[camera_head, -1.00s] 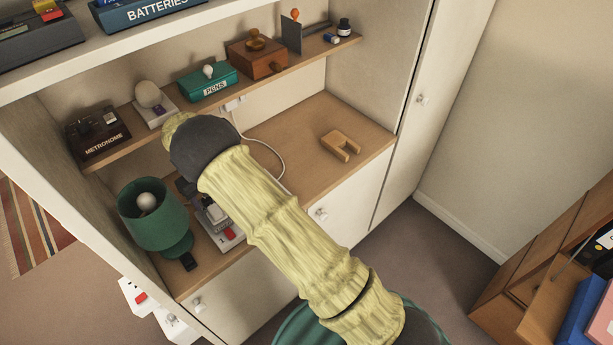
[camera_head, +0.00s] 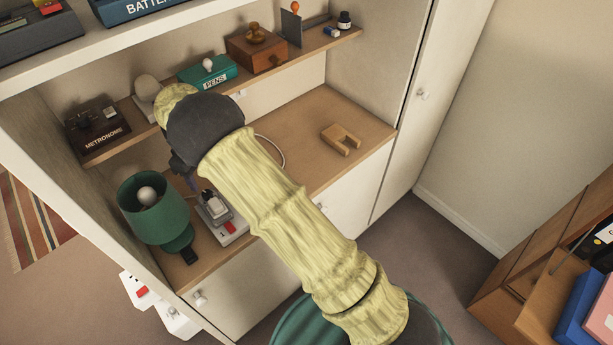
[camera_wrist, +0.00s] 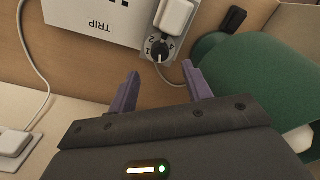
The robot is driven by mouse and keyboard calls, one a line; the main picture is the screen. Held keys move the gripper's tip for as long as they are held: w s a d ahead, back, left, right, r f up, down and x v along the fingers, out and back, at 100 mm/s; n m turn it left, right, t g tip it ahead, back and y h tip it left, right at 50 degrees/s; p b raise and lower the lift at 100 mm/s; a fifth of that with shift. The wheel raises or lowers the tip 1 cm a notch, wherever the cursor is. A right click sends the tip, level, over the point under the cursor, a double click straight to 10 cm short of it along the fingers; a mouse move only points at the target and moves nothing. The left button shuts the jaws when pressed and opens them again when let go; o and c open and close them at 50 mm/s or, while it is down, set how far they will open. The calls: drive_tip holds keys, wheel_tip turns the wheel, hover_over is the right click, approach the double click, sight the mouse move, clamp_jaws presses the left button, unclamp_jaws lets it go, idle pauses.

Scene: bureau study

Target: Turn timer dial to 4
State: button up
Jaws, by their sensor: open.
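The timer dial (camera_wrist: 160,50) is a small round black knob with a light pointer mark, on a grey unit below a white plug (camera_wrist: 175,14) in the wrist view. Small numerals surround it; I cannot clearly tell which one the pointer faces. My gripper (camera_wrist: 160,70) is open, its two purple fingers spread on either side of the dial's line and apart from it. Nothing is between them.
A white box marked TRIP (camera_wrist: 100,18) lies beside the timer unit. A green lamp (camera_wrist: 245,85) stands close to my right finger; it also shows in the head view (camera_head: 152,215). A shelf with a metronome (camera_head: 98,130) is above. The desk's right side holds a wooden piece (camera_head: 341,140).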

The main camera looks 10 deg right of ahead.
wheel_tip(320, 180, up, 10)
drive_tip(key=b, duration=0.2)
drive_tip(key=s+d+f+m+b, duration=0.1)
drive_tip(key=s+d+m, duration=0.2)
drive_tip(key=d, duration=0.6)
drive_tip(key=s+d+f+m+t+b, duration=0.1)
drive_tip(key=s+d+m, duration=0.2)
drive_tip(key=d, duration=0.6)
drive_tip(key=s+d+f+m+t+b, duration=0.1)
drive_tip(key=s+d+m+b, duration=0.1)
drive_tip(key=d, duration=0.7)
drive_tip(key=shift+s+d+m, duration=0.35)
drive_tip(key=shift+s+m, duration=0.35)
drive_tip(key=shift+s, duration=0.45)
drive_tip(key=shift+f, duration=0.1)
drive_tip(key=shift+c, duration=1.3)
